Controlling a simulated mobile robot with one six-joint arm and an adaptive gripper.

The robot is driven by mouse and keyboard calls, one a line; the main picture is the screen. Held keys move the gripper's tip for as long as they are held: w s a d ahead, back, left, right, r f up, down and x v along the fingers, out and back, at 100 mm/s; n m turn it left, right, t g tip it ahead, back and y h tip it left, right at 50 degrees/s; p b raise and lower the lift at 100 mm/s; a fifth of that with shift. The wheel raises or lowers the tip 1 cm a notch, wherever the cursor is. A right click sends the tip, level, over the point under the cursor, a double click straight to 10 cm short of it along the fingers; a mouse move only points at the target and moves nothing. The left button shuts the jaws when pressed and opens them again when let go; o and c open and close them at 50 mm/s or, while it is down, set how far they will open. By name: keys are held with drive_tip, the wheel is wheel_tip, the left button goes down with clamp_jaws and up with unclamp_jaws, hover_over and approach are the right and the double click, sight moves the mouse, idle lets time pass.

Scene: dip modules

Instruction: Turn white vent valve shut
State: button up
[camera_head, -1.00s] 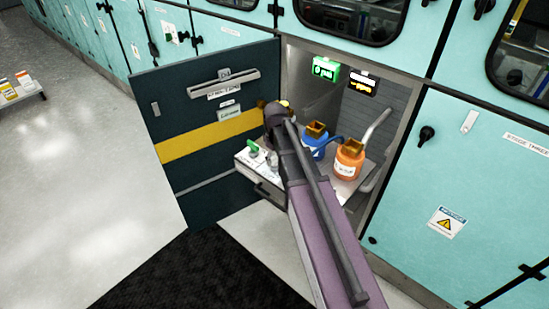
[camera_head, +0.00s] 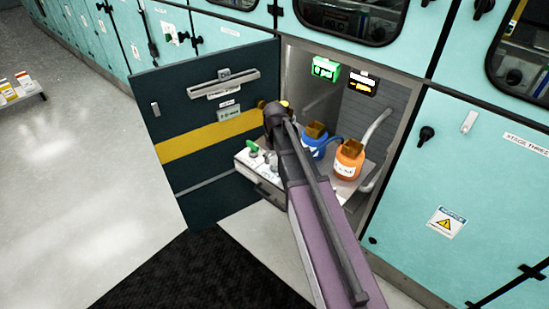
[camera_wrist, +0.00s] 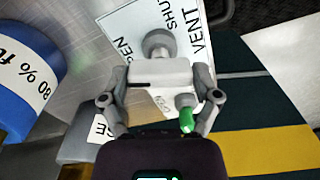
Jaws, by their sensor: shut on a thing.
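The white vent valve (camera_wrist: 160,75) shows in the wrist view as a pale handle with a dark slot, beside a round grey knob-like part (camera_wrist: 157,44). My gripper (camera_wrist: 161,93) has one finger on each side of this handle and is shut on it. The panel label (camera_wrist: 140,22) behind it reads VENT, SHUT and a partly hidden OPEN. The handle's exact angle against these words is hard to tell. In the head view my arm hides the vent valve and the gripper fingers.
A green handle (camera_wrist: 187,118) sits close by my right finger. A blue container (camera_head: 314,142) and an orange container (camera_head: 347,160) stand on the shelf. The open dark door (camera_head: 205,180) is at left. A green display (camera_head: 325,69) hangs inside the cabinet.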

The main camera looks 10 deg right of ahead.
drive_tip(key=m, duration=0.7)
drive_tip(key=shift+s, duration=0.1)
drive_tip(key=m, duration=0.7)
idle(0.4)
drive_tip(key=o, duration=1)
drive_tip(key=shift+c, duration=0.2)
drive_tip(key=shift+n, duration=0.3)
